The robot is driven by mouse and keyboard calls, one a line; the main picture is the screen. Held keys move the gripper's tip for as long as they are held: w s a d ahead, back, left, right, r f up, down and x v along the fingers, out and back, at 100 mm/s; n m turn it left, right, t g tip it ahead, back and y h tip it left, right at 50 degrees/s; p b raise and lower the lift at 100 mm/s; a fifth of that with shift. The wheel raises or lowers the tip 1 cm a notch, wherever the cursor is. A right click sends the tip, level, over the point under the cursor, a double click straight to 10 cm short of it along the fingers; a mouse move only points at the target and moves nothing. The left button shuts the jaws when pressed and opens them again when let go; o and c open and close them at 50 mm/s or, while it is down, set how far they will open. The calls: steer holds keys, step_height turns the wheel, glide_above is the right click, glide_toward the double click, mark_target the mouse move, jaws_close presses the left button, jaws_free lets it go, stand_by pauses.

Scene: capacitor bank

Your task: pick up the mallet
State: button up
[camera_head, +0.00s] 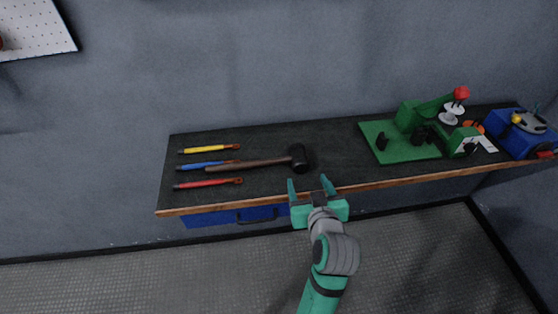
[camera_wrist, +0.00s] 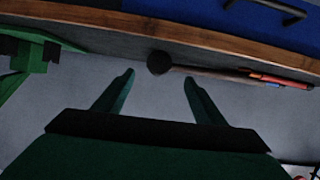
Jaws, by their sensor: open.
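The mallet (camera_head: 252,164) lies on the dark workbench, its brown handle pointing left and its black head (camera_head: 299,158) at the right end. In the wrist view the mallet's black head (camera_wrist: 159,62) shows beyond the fingertips, with its handle running right along the bench edge. My gripper (camera_head: 310,183) is open and empty at the bench's front edge, just in front of and slightly right of the mallet's head. In the wrist view my gripper's fingers (camera_wrist: 158,77) are spread apart with nothing between them. The gripper is apart from the mallet.
Yellow (camera_head: 209,149), blue (camera_head: 207,164) and red (camera_head: 208,183) tools lie left on the workbench (camera_head: 340,146). A green machine (camera_head: 405,145) and a blue device (camera_head: 520,138) stand right. A blue drawer (camera_head: 215,218) is below the wooden front edge. Bare bench separates mallet and machine.

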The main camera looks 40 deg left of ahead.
mark_target(302, 167)
steer(key=x, duration=1)
steer(key=shift+w+f, duration=0.1)
steer(key=shift+c, duration=0.3)
steer(key=c, duration=1.6)
